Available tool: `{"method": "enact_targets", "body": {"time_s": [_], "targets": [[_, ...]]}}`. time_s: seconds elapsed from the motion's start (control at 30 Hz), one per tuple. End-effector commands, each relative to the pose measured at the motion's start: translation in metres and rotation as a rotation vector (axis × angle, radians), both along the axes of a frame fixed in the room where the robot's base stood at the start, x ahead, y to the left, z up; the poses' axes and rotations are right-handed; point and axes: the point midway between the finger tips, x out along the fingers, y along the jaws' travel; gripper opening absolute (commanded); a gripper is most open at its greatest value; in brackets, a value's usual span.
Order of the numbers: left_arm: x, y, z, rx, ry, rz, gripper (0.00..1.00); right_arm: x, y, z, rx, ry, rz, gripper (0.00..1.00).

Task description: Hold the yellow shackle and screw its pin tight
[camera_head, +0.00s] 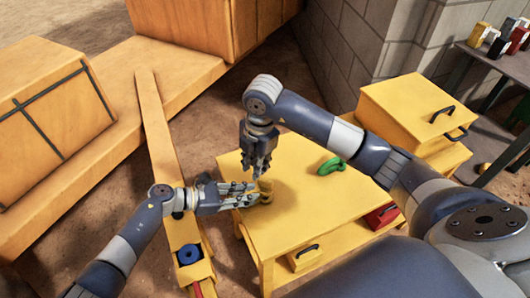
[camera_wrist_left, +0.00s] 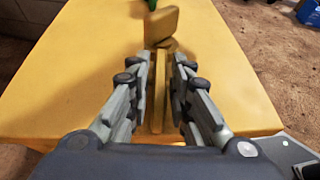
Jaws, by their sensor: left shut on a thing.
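The yellow shackle (camera_head: 266,187) is at the left part of the yellow worktable top, small and partly hidden by fingers. My left gripper (camera_head: 250,194) reaches it from the left and is shut on it. In the left wrist view, a yellow piece of the shackle (camera_wrist_left: 162,26) stands beyond the fingertips, and a narrow yellow bar runs between the fingers of my left gripper (camera_wrist_left: 160,82). My right gripper (camera_head: 257,172) points down just above the shackle; whether its fingers are closed is unclear. I cannot make out the pin separately.
A green shackle-like object (camera_head: 331,166) lies on the yellow worktable (camera_head: 310,215), right of my right gripper. A red box (camera_head: 382,216) sits below the top's right side. A yellow cabinet (camera_head: 405,105) stands behind. The top's front is clear.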

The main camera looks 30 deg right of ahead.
Motion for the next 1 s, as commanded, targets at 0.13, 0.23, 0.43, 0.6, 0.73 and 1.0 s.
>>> {"method": "enact_targets", "body": {"time_s": [0.13, 0.23, 0.43, 0.6, 0.73, 1.0], "targets": [[0.0, 0.0, 0.001, -0.001, -0.001, 0.0, 0.0, 0.0, -0.002, 0.011, -0.033, -0.013, 0.307, 0.22], [0.0, 0.0, 0.001, -0.001, -0.001, 0.0, 0.0, -0.001, -0.003, 0.017, -0.052, -0.017, 0.515, 0.22], [0.0, 0.0, 0.001, -0.001, 0.0, 0.0, 0.0, -0.005, -0.006, 0.029, -0.085, -0.021, 0.928, 0.22], [0.0, 0.0, 0.001, -0.001, 0.0, 0.0, 0.0, -0.009, -0.01, 0.039, -0.106, -0.02, 1.274, 0.22], [0.0, 0.0, 0.001, -0.001, 0.0, 0.0, 0.0, -0.012, -0.014, 0.046, -0.117, -0.017, 1.529, 0.22], [0.0, 0.0, 0.001, -0.001, 0.0, 0.0, 0.0, -0.018, -0.019, 0.055, -0.118, -0.011, 1.896, 0.22]]}}
